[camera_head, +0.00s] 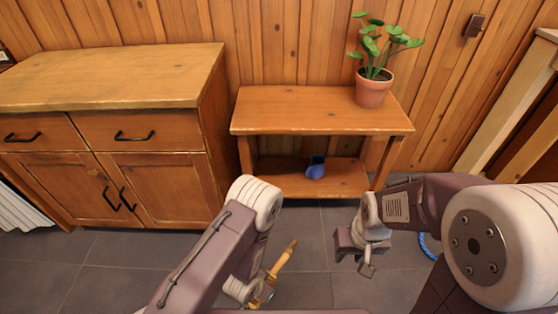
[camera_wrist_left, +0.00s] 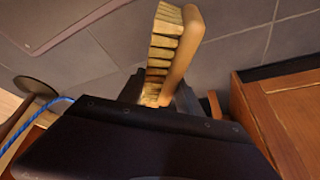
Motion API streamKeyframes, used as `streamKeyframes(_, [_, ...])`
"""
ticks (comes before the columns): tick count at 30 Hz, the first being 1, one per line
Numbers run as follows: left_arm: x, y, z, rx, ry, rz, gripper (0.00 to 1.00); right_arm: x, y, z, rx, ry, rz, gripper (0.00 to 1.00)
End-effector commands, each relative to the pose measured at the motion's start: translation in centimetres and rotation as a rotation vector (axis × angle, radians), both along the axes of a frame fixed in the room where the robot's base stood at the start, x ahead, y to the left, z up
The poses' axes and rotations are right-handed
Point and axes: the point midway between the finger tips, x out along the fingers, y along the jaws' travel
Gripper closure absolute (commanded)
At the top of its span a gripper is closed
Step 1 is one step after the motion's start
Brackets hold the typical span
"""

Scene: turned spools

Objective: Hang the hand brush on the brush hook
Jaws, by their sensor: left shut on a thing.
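The hand brush (camera_head: 284,258) has a pale wooden body. In the left wrist view the brush (camera_wrist_left: 184,55) points up from my gripper, with a row of yellowish bristles along its left side. My left gripper (camera_head: 260,296) is shut on the brush above the floor; its fingertips (camera_wrist_left: 160,98) are partly hidden behind the brush and the dark gripper body. A small dark fitting (camera_head: 474,25) on the plank wall at the upper right looks like the brush hook. My right gripper (camera_head: 354,257) is empty, with a gap between its fingers.
A low wooden shelf bench (camera_head: 300,124) holds a potted plant (camera_head: 371,90) on top and a blue object (camera_head: 316,167) below. A wooden cabinet (camera_head: 150,160) stands at left. A blue ring-like thing (camera_head: 428,247) lies partly behind my right arm. Grey tiles (camera_head: 322,225) are clear in front.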

Motion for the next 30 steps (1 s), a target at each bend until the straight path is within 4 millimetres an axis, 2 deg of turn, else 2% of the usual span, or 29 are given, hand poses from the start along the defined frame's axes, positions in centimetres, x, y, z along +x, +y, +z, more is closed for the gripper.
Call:
streamKeyframes(8, [3.8,-0.4,2.7,-0.003,-0.005,0.049,1.00,0.0,0.0,0.0,0.000,0.000,0.000,0.65])
streamKeyframes(14, [8.3,-0.6,6.5,-0.005,-0.009,0.100,1.00,0.0,0.0,0.0,0.000,0.000,0.000,0.65])
streamKeyframes(17, [11.1,-0.5,9.4,-0.006,-0.013,0.132,1.00,0.0,0.0,0.0,0.000,0.000,0.000,0.65])
streamKeyframes(22, [16.0,1.0,15.9,-0.007,-0.016,0.201,1.00,0.0,0.0,0.0,0.000,0.000,0.000,0.65])
streamKeyframes(24, [16.7,1.5,17.3,-0.005,-0.009,0.222,1.00,0.0,0.0,0.0,0.000,0.000,0.000,0.65])
streamKeyframes(27, [18.8,3.2,21.7,-0.007,-0.015,0.272,1.00,0.0,0.0,0.0,0.000,0.000,0.000,0.65])
streamKeyframes(30, [19.7,5.2,25.5,-0.005,-0.012,0.322,1.00,0.0,0.0,0.0,0.000,0.000,0.000,0.65])
